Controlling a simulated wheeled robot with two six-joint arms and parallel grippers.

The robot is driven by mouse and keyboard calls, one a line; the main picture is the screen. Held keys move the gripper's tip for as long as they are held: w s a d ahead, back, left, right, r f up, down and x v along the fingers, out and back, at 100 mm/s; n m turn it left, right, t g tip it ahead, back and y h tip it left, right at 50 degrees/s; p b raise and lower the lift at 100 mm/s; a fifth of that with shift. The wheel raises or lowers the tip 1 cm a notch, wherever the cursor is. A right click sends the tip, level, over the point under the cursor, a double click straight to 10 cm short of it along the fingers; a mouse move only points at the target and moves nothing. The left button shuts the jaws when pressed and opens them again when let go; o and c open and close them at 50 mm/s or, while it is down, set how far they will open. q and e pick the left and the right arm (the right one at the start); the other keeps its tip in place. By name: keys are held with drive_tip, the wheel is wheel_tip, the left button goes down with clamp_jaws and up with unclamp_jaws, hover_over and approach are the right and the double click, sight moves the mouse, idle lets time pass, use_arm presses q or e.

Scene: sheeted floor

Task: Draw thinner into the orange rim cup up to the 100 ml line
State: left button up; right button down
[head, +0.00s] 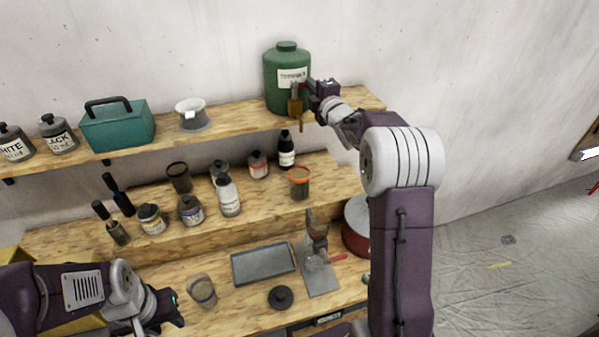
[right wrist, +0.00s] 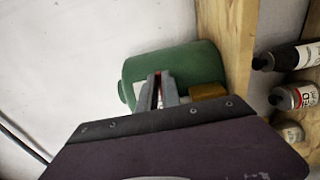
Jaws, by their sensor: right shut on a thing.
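A green thinner jug (head: 285,62) with a white label stands on the upper shelf. A brass tap (head: 295,108) is at its lower front; a brass piece (right wrist: 208,91) also shows beside the jug (right wrist: 185,66) in the right wrist view. My right gripper (head: 308,88) is at the tap, its fingers (right wrist: 158,90) shut on a small red part, seemingly the tap's handle. The orange rim cup (head: 300,184) stands upright on the step below the tap. It looks brownish inside; its level and lines are too small to read. My left gripper (head: 177,308) is low at the left, away from the cup; its fingers are unclear.
The upper shelf (head: 235,125) also holds a teal toolbox (head: 117,127), a white-rimmed cup (head: 192,115) and black-lidded jars. Several bottles and jars crowd the step left of the orange rim cup. A grey tray (head: 263,264) and a black disc (head: 280,297) lie on the bench.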

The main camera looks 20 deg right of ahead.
drive_tip(key=shift+w+d+n+y+p, duration=0.1)
drive_tip(key=shift+w+n+y+p, duration=0.1)
drive_tip(key=shift+n+y+p, duration=0.5)
idle(0.3)
drive_tip(key=shift+w+d+r+n+y+p, duration=0.15)
drive_tip(key=shift+n+y+p, duration=0.25)
drive_tip(key=shift+y+p, duration=0.95)
